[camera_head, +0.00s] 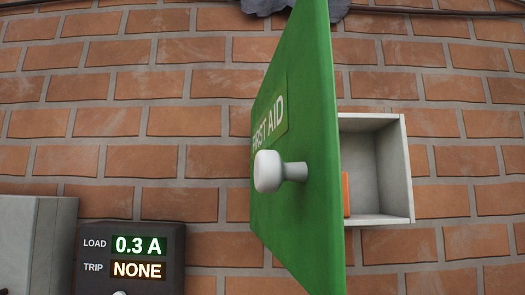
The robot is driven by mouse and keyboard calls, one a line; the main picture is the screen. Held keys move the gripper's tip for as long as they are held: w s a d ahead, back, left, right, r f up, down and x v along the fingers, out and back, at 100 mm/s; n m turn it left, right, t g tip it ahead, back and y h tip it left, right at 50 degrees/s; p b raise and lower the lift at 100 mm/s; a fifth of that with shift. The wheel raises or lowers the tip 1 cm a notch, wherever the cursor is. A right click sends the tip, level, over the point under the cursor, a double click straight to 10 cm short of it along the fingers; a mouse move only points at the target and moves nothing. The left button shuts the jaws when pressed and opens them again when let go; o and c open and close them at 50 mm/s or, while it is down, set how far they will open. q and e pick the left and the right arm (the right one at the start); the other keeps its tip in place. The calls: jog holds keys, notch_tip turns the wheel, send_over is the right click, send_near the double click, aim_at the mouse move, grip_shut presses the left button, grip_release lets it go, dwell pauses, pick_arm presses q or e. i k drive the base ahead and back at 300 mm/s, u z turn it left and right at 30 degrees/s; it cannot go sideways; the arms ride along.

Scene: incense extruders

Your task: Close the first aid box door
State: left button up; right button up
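The green first aid box door (300,165) stands open and swung out toward me. It bears a "FIRST AID" label (268,125) and a round white knob (270,172) on its outer face. The pale grey box (402,165) is on the brick wall behind the door, to the right. The door hides the left part of the box. An orange item (346,194) shows partly inside it, by the door's edge. Neither of my grippers is in view.
A dark panel (130,232) reading "LOAD 0.3 A" and "TRIP NONE" is at the lower left. A grey box (32,245) stands left of it. A dark pipe or cable (430,12) runs along the top. Brick wall fills the rest.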

aim_at(296, 205)
jog(key=z, duration=1.15)
jog(key=k, duration=1.2)
jog(key=u, duration=0.6)
